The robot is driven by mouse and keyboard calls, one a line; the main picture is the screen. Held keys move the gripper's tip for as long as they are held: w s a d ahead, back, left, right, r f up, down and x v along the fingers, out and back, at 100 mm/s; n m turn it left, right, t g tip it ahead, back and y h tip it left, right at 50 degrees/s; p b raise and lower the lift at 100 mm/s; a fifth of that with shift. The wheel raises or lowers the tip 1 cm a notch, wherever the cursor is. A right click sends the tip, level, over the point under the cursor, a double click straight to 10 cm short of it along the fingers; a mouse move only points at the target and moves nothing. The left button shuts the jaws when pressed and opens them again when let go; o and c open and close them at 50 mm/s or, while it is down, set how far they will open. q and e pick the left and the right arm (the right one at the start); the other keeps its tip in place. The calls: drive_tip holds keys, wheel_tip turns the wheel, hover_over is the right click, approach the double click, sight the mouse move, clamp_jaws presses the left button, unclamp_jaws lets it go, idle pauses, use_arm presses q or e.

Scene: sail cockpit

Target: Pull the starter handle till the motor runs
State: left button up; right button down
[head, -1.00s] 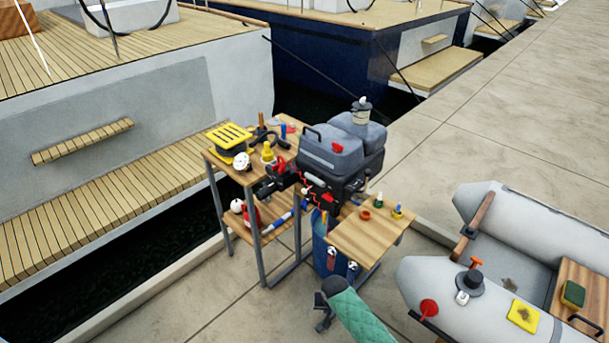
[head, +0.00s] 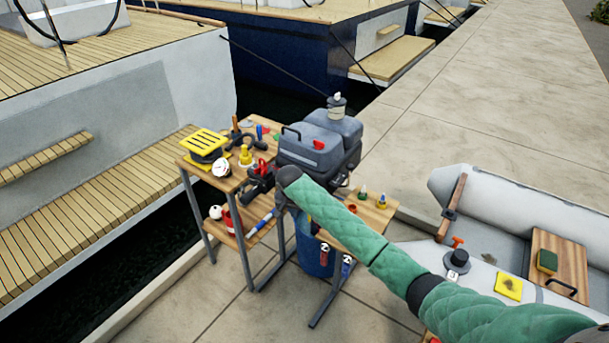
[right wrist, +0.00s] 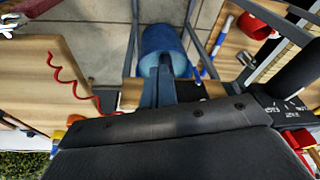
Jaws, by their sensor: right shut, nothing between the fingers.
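The outboard motor (head: 300,152), with a grey cowling and a red piece on it, is mounted at the work stand. My right arm reaches across the front of the motor. My right gripper (head: 281,200) is at its dark end, beside the motor's front and lower side, shut and empty. The arm covers part of the motor's front, and I cannot make out the starter handle. The right wrist view is close above a dark motor surface (right wrist: 170,150), with a red coiled cord (right wrist: 75,80) to the left. My left gripper is not in view.
A wooden side bench (head: 195,178) holds a yellow-topped item (head: 203,141) and tools. A small wooden shelf (head: 375,213) with bottles is right of the motor. A blue bucket (right wrist: 160,45) stands below. An inflatable dinghy (head: 500,195) lies at the right; the dock behind is clear.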

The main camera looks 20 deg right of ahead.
drive_tip(key=w+d+r+m+h, duration=0.1)
drive_tip(key=w+d+r+m, duration=0.15)
drive_tip(key=w+r, duration=0.4)
drive_tip(key=w+d+r+m+h, duration=0.1)
drive_tip(key=w+d+r, duration=0.2)
drive_tip(key=r, duration=0.6)
use_arm(q)
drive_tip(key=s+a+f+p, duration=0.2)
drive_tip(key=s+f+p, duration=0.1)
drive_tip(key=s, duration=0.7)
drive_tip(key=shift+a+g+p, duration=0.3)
drive_tip(key=shift+p, duration=0.45)
use_arm(e)
drive_tip(key=x, duration=0.9)
drive_tip(key=shift+f, duration=0.4)
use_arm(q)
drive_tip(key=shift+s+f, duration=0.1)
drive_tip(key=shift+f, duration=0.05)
use_arm(e)
drive_tip(key=shift+s+a, duration=0.1)
drive_tip(key=shift+a, duration=0.1)
